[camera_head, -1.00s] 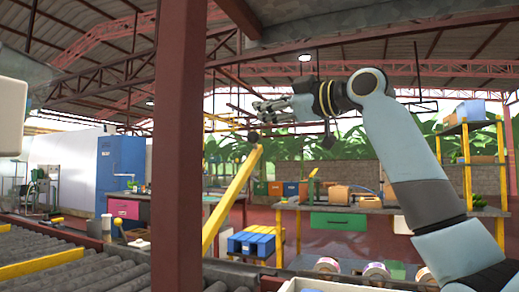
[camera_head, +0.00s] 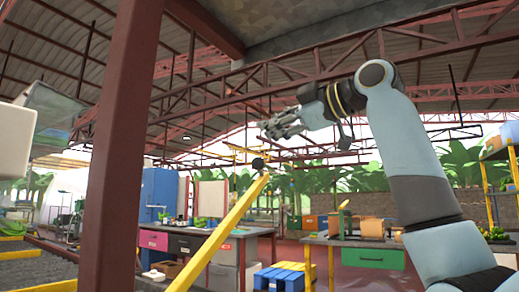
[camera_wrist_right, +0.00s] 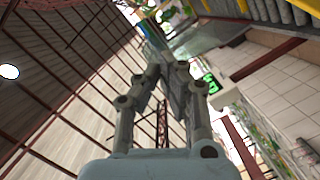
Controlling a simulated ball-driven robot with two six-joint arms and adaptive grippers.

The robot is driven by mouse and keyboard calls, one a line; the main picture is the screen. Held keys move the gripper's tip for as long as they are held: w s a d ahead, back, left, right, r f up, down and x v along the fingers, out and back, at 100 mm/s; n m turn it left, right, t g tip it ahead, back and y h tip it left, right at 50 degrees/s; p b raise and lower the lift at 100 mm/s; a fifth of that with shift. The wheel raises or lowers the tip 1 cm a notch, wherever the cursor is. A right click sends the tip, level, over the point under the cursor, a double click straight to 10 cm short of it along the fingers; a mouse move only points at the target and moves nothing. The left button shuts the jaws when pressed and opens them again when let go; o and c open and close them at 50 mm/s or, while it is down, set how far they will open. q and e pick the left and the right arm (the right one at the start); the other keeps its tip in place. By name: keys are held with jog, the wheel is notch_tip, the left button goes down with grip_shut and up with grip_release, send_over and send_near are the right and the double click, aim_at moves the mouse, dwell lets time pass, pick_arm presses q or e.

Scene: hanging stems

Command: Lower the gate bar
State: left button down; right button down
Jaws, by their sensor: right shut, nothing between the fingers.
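The gate bar (camera_head: 228,226) is a long yellow bar that slants up to the right in the head view. A black round knob (camera_head: 258,163) sits at its upper end. The bar's lower end runs out of the bottom of the picture. My right gripper (camera_head: 268,129) is above the knob, pointing left, with its fingers shut and empty. A gap shows between the fingers and the knob. In the right wrist view the shut fingers (camera_wrist_right: 160,55) show, and I cannot make out the bar there. My left gripper is not in view.
A dark red post (camera_head: 115,150) stands close, left of the bar. A roller conveyor (camera_head: 40,270) lies at the lower left. Behind are a workbench (camera_head: 225,232), blue crates (camera_head: 285,276) and a table with a green drawer (camera_head: 375,258). Space around the knob looks open.

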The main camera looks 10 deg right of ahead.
jog(key=w+a+f, duration=0.1)
jog(key=w+f, duration=0.2)
jog(key=w, duration=0.5)
jog(key=shift+a+b, duration=0.25)
jog(key=shift+b, duration=0.05)
jog(key=shift+f, duration=0.1)
jog(key=w+d+f+m+g+b, duration=0.1)
jog(key=w+d+f+m, duration=0.3)
jog(key=f, duration=0.7)
jog(key=shift+w+d+f, duration=0.2)
jog(key=shift+w+d, duration=0.9)
jog(key=shift+d, duration=0.15)
jog(key=shift+a+r, duration=0.1)
